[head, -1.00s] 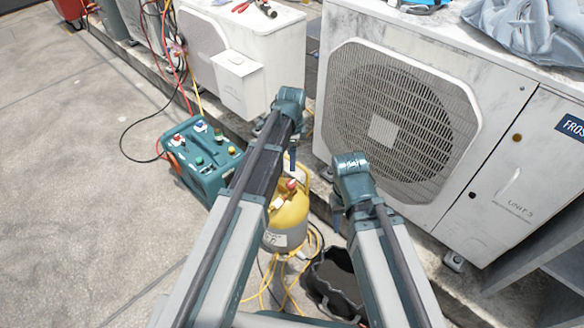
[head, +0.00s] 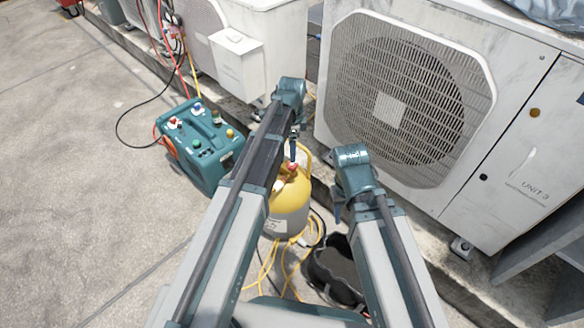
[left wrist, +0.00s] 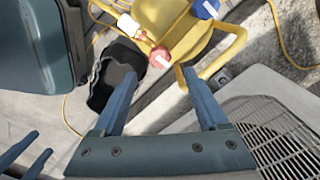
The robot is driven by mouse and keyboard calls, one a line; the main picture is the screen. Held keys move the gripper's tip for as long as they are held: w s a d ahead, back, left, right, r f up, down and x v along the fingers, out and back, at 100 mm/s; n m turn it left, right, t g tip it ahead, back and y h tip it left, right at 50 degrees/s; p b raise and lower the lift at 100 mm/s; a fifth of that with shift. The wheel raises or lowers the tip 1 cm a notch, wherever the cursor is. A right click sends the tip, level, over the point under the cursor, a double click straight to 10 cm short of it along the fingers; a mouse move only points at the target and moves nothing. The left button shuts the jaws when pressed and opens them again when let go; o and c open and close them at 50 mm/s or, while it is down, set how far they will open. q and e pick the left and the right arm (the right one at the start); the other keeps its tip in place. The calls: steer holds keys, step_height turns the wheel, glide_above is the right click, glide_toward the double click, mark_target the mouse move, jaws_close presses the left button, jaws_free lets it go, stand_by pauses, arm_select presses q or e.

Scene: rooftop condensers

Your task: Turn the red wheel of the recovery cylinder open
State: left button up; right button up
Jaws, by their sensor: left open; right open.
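The recovery cylinder (head: 287,205) stands upright, yellow on top and grey below, just beyond my arms in the head view. Its red wheel (head: 292,167) is on top, just below the fingers of my left gripper (head: 294,148). In the left wrist view, the red wheel (left wrist: 160,57) lies near and between the open fingertips of my left gripper (left wrist: 158,76), which hold nothing. A blue wheel (left wrist: 205,8) sits beside it on the yellow top. My right gripper (head: 338,207) is open and empty, right of the cylinder.
A teal machine (head: 203,150) stands left of the cylinder. A large condenser unit (head: 475,190) is behind and to the right. An open black bag (head: 325,275) and yellow hoses (head: 268,270) lie by the cylinder's base. The concrete at left is clear.

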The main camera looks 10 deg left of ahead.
mark_target(292, 167)
arm_select(q)
step_height(292, 167, down, 7)
steer(key=b, duration=0.6)
steer(key=shift+f, duration=0.15)
jaws_close()
